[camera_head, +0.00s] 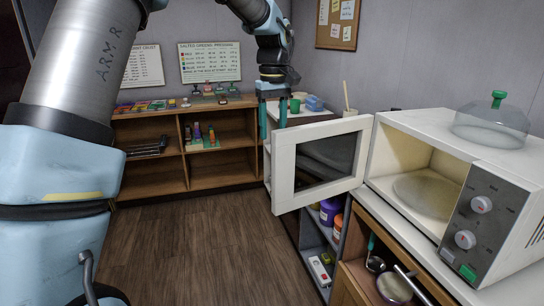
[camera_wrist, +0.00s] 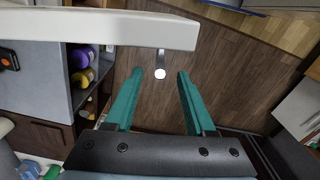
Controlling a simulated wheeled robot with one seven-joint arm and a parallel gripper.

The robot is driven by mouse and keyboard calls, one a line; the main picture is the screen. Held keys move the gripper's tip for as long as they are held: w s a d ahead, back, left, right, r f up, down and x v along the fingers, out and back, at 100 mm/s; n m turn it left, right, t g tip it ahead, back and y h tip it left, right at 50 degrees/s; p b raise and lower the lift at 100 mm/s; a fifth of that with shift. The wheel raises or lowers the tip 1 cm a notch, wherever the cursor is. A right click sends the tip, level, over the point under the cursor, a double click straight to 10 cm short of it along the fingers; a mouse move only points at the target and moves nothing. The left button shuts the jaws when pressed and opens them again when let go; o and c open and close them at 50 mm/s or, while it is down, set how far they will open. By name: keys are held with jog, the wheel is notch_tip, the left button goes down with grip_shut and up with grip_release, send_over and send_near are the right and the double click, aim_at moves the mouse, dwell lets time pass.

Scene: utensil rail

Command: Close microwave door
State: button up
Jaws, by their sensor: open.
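The white microwave (camera_head: 418,125) stands on the counter at the right in the head view. Its door (camera_head: 286,180), a white frame around a dark window, is swung wide open to the left. The cavity shows a round plate (camera_head: 425,192). My gripper (camera_head: 273,128) points down beyond the door's far left side, its teal fingers apart. In the wrist view, my gripper (camera_wrist: 160,74) is open. A white slab that looks like the door's edge (camera_wrist: 100,28) crosses the top left. A small grey piece with a bright end (camera_wrist: 160,66), perhaps the handle, shows between the fingertips; contact is unclear.
A glass dome with a green knob (camera_head: 490,126) sits on the microwave. Shelves with purple and orange tubs (camera_head: 330,210) are below the door. A wooden shelf unit (camera_head: 160,175) lines the back wall. The wooden floor (camera_head: 210,245) left of the door is clear.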

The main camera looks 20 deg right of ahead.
aim_at(273, 156)
notch_tip(273, 156, down, 8)
jog(key=shift+f+p, duration=0.25)
jog(key=shift+p, duration=0.65)
jog(key=shift+c, duration=0.3)
grip_shut()
dwell(0.5)
